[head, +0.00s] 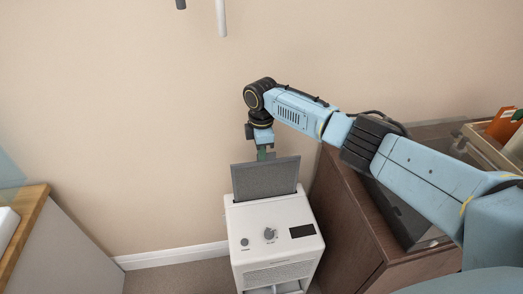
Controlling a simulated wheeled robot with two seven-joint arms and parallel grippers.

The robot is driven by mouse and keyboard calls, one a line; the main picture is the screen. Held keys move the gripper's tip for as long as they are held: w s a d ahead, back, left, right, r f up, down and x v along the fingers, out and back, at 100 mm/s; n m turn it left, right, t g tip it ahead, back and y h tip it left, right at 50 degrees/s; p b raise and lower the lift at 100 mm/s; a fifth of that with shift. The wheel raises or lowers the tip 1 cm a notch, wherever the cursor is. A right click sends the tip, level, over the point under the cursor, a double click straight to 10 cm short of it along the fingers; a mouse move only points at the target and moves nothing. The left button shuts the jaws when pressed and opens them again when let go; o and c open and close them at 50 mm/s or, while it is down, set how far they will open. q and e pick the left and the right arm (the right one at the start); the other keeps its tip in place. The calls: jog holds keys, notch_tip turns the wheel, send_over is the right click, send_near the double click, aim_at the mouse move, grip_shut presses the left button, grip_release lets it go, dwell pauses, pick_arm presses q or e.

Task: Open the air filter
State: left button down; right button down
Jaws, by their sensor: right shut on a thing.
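The air filter (276,218) is a white box-shaped unit on the floor, with knobs, a dark display and a front grille. Its grey panel (264,180) stands upright at the back of its top. My right gripper (263,156) comes down from above and is shut on the panel's upper edge; the fingertips are small and partly hidden. My left gripper is not in view.
A dark wooden cabinet (345,215) stands close on the right, with a crate of folders (500,135) on it. A counter with a wooden top (25,215) is at the left. The beige wall is close behind, and carpet shows between counter and unit.

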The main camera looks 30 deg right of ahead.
jog(key=c, duration=1.6)
grip_release()
jog(key=shift+o, duration=0.2)
jog(key=shift+r, duration=0.15)
